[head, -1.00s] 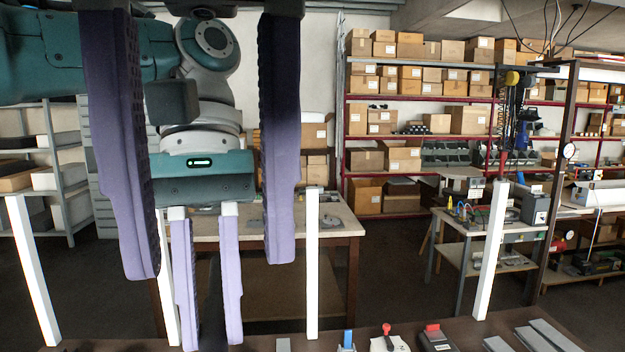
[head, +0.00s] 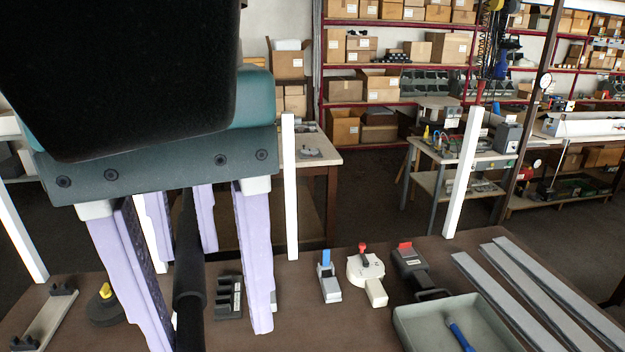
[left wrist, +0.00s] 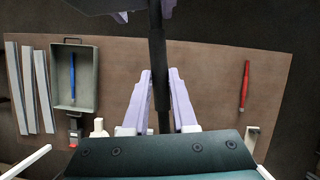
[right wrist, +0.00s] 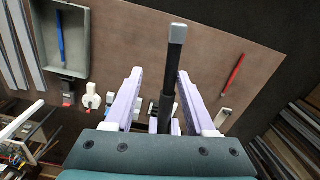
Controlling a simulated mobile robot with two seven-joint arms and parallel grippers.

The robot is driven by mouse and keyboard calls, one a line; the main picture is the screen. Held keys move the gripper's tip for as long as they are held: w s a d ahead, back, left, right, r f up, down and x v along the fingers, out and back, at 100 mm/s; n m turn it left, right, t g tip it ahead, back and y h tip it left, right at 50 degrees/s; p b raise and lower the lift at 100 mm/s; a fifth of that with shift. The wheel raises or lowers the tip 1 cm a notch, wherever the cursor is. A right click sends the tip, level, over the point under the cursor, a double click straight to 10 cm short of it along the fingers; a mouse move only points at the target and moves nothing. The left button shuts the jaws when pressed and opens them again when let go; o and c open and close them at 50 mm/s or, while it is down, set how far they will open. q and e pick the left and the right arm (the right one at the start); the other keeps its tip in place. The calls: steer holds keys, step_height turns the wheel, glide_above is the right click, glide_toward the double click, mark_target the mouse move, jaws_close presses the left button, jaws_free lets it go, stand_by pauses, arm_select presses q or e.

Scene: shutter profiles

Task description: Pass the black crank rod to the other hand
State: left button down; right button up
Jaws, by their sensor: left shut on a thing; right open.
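The black crank rod (head: 190,300) hangs roughly upright, with its thicker dark sleeve low in the head view. My left gripper (head: 187,254), the farther one, is shut on the rod; its fingers close in on both sides of the rod (left wrist: 160,62) in the left wrist view. My right gripper (head: 213,336) is nearer the head camera and open, one finger on each side of the rod, with visible gaps. In the right wrist view the rod (right wrist: 168,92) runs between the spread fingers, its grey end (right wrist: 178,34) beyond the tips. My right gripper's body hides the rod's upper part in the head view.
The brown table (head: 290,330) holds a grey tray (head: 403,320) with a blue tool, several grey profiles (head: 530,290), a white clamp (head: 366,268) and a dark fixture (head: 229,297). A red tool (left wrist: 244,86) lies on open tabletop. White posts (head: 290,190) stand along the table's far edge.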

steer(key=shift+c, duration=0.3)
arm_select(q)
steer(key=shift+a, duration=0.1)
arm_select(e)
steer(key=shift+w, duration=0.1)
steer(key=c, duration=0.8)
steer(key=shift+d, duration=0.1)
jaws_close()
arm_select(q)
steer(key=c, duration=0.6)
jaws_free()
